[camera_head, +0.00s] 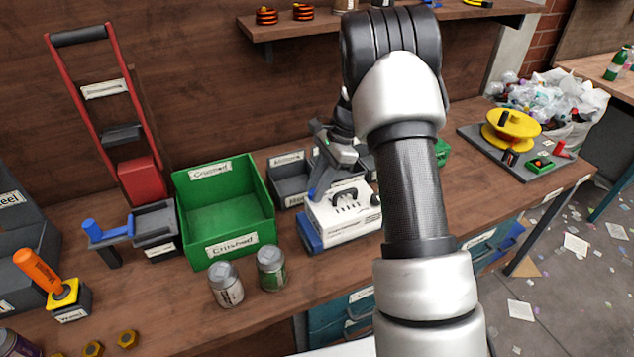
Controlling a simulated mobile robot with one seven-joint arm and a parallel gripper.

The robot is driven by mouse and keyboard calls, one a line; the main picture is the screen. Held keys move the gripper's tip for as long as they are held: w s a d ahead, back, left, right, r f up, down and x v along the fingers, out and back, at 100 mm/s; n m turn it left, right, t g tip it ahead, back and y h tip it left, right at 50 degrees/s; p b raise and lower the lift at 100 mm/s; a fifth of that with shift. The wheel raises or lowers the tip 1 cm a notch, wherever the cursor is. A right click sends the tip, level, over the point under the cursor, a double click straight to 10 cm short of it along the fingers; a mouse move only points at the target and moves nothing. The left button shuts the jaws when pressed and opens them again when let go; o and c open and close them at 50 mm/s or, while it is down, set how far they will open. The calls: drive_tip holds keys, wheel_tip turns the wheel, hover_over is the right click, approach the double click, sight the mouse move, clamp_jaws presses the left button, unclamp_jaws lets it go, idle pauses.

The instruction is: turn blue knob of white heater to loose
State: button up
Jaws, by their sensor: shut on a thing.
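A white box-shaped heater (345,224) with a black handle on top stands on the bench, right of the green bin. A blue part covers its left end. My gripper (322,180) reaches down at the heater's upper left edge and is shut. A slanted blue piece, which looks like the blue knob (317,190), shows at the fingertips. The fingers and my arm hide part of it, so its exact turn and the contact cannot be made out.
A yellow spool (511,126) is at the right. A shelf (300,28) runs above.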

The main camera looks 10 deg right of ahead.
drive_tip(key=n, duration=0.2)
drive_tip(key=n+g+p, duration=0.1)
drive_tip(key=n+g+h, duration=0.1)
drive_tip(key=n, duration=0.1)
drive_tip(key=shift+w+a+n+p, duration=0.1)
drive_tip(key=shift+w+n+p, duration=0.15)
drive_tip(key=shift+n+p, duration=0.1)
drive_tip(key=n+g+h, duration=0.1)
drive_tip(key=n, duration=0.3)
drive_tip(key=shift+w+a+p, duration=0.1)
drive_tip(key=shift+p, duration=0.25)
drive_tip(key=n+h, duration=0.1)
drive_tip(key=n, duration=0.1)
drive_tip(key=n+h, duration=0.1)
drive_tip(key=n, duration=0.2)
drive_tip(key=shift+a+g, duration=0.15)
drive_tip(key=shift+g, duration=0.15)
drive_tip(key=n+h, duration=0.2)
drive_tip(key=n, duration=0.3)
drive_tip(key=shift+a, duration=0.15)
drive_tip(key=o, duration=1.1)
drive_tip(key=shift+r, duration=0.1)
